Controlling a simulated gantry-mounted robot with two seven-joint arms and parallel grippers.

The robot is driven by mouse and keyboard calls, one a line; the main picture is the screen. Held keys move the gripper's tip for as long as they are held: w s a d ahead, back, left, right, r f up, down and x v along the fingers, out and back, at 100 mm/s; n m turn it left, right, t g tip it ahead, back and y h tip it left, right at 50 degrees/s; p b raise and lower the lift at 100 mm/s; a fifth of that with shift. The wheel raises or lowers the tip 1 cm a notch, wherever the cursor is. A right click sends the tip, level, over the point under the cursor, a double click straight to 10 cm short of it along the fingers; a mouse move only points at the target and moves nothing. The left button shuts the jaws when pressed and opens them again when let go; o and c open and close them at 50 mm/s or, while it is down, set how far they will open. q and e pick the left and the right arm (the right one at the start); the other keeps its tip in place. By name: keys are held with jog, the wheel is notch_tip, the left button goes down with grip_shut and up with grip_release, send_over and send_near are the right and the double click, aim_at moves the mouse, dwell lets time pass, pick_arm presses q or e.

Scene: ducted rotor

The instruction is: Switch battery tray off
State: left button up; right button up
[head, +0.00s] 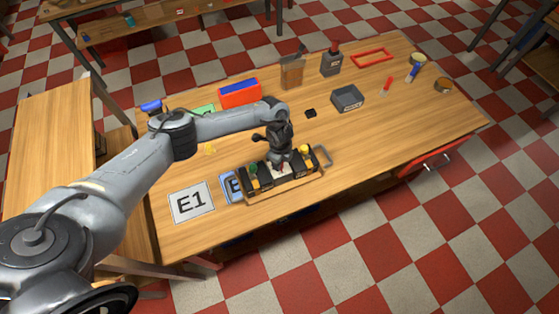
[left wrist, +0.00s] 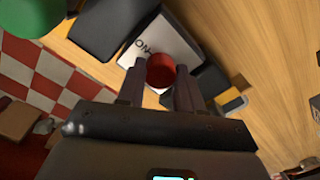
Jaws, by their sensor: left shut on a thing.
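The battery tray (head: 290,190) lies near the front edge of the table, with dark blocks, a green knob (head: 253,168) and a yellow knob (head: 304,150). My left gripper (head: 281,168) is down over its middle. In the left wrist view, the left gripper (left wrist: 160,72) is shut on a round red knob (left wrist: 161,69), with one finger on either side. The knob stands by a white plate (left wrist: 165,42) marked "ON". The green knob is large and close at the upper left of that view (left wrist: 30,15). The lower part of the red knob is hidden.
An "E1" card (head: 191,203) and a partly covered blue card (head: 230,188) lie left of the tray. The table's right part is mostly clear.

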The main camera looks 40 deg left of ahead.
pick_arm(q)
jog(key=o, duration=1)
jog(key=shift+o, duration=0.2)
jog(key=shift+r, duration=0.15)
notch_tip(320, 180, up, 11)
jog(key=shift+f, duration=0.2)
